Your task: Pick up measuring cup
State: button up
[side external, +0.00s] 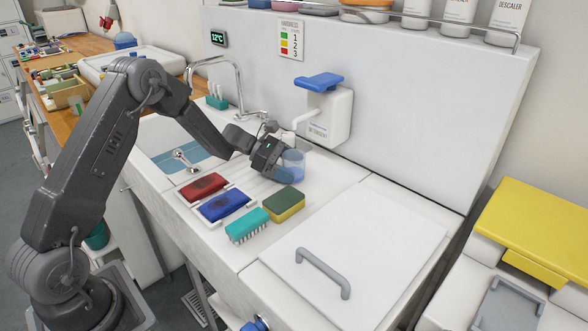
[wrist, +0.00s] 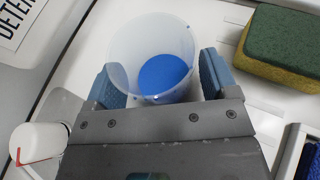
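The measuring cup (side external: 293,164) is a clear, bluish cup standing upright on the white drainer beside the sink. In the wrist view the measuring cup (wrist: 150,38) shows its open rim and blue inside at the bottom. My gripper (side external: 283,168) is low at the cup. In the wrist view the two blue-grey fingers of my gripper (wrist: 160,80) stand on either side of the cup. The left finger overlaps the cup's edge in the picture, and a small gap shows at the right finger. The gripper's body hides the cup's near lower part.
A green-and-yellow sponge (side external: 284,204), a teal brush (side external: 247,225), and blue (side external: 224,204) and red (side external: 204,187) pads lie near the cup. A soap dispenser (side external: 328,115) with a blue lever hangs behind it. The sink (side external: 171,130) is left; a white lid (side external: 370,235) is right.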

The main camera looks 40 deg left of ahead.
aim_at(290, 152)
jog(key=c, duration=0.8)
jog(key=shift+r, duration=0.15)
jog(key=shift+r, duration=2.05)
jog(key=r+v, duration=0.1)
jog(key=v, duration=1.2)
jog(key=shift+s+d+r, duration=0.15)
jog(key=shift+d+r, duration=0.1)
jog(key=shift+d, duration=0.1)
jog(key=shift+a, duration=0.1)
